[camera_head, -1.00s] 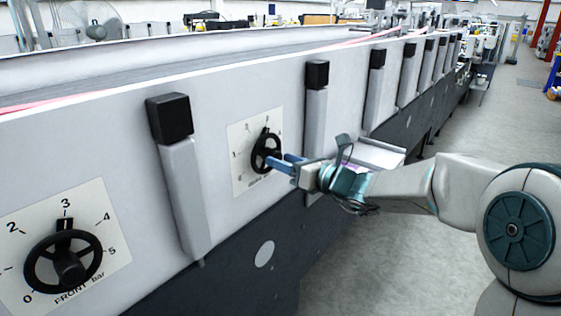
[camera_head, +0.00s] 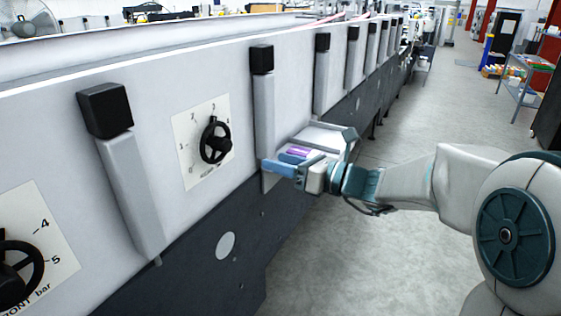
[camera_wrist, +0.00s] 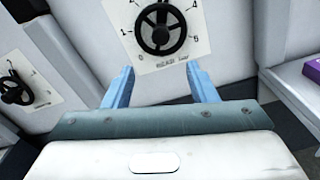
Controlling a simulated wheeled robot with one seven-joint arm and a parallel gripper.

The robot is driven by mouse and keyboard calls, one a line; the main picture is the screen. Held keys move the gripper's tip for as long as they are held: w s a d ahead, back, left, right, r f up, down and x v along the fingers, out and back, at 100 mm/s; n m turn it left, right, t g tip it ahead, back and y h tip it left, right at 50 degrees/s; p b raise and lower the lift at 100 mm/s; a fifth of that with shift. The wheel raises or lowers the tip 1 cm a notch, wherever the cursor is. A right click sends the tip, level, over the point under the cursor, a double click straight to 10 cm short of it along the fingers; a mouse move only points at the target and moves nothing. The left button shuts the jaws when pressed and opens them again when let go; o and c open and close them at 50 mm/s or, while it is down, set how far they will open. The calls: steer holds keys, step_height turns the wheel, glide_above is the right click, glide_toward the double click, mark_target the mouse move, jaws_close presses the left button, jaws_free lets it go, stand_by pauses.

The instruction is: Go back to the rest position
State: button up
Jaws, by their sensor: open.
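My gripper (camera_head: 281,167) is open and empty, with blue fingers held clear of the machine panel, to the lower right of the rear dial in the head view. In the wrist view the two blue fingers (camera_wrist: 160,88) stand apart with nothing between them. The rear dial, a black handwheel (camera_head: 215,141) on a white scale plate, shows beyond the fingertips in the wrist view (camera_wrist: 161,29). The front dial, a second black handwheel (camera_head: 18,270), is cut off at the left edge of the head view.
Grey posts with black caps (camera_head: 106,110) stick out along the machine side (camera_head: 60,150). A grey tray (camera_head: 325,137) with purple items (camera_head: 298,151) sits just behind my gripper. Floor (camera_head: 400,160) is open to the right; a shelf cart (camera_head: 524,80) stands farther back.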

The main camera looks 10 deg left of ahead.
steer(key=s+d+f+n+g+h, duration=0.3)
steer(key=s+f+n+h, duration=0.15)
steer(key=s+n, duration=0.25)
steer(key=s+d+f+n+g+h, duration=0.2)
steer(key=s+f+n+h, duration=0.1)
steer(key=s+f+n, duration=0.3)
steer(key=s+d+n+h, duration=0.2)
steer(key=d+n+h, duration=0.1)
steer(key=d+n, duration=0.1)
steer(key=s+d+f+n+h+p, duration=0.1)
steer(key=s+d+n+h, duration=0.2)
steer(key=d, duration=0.4)
steer(key=s+d+f+n+t+h, duration=0.1)
steer(key=s+d+n+h, duration=0.2)
steer(key=d+n, duration=0.2)
steer(key=shift+s+d+f+p, duration=0.15)
steer(key=shift+d+f+p, duration=0.1)
steer(key=shift+p, duration=0.05)
steer(key=c, duration=0.3)
steer(key=shift+a, duration=0.1)
steer(key=shift+c, duration=0.2)
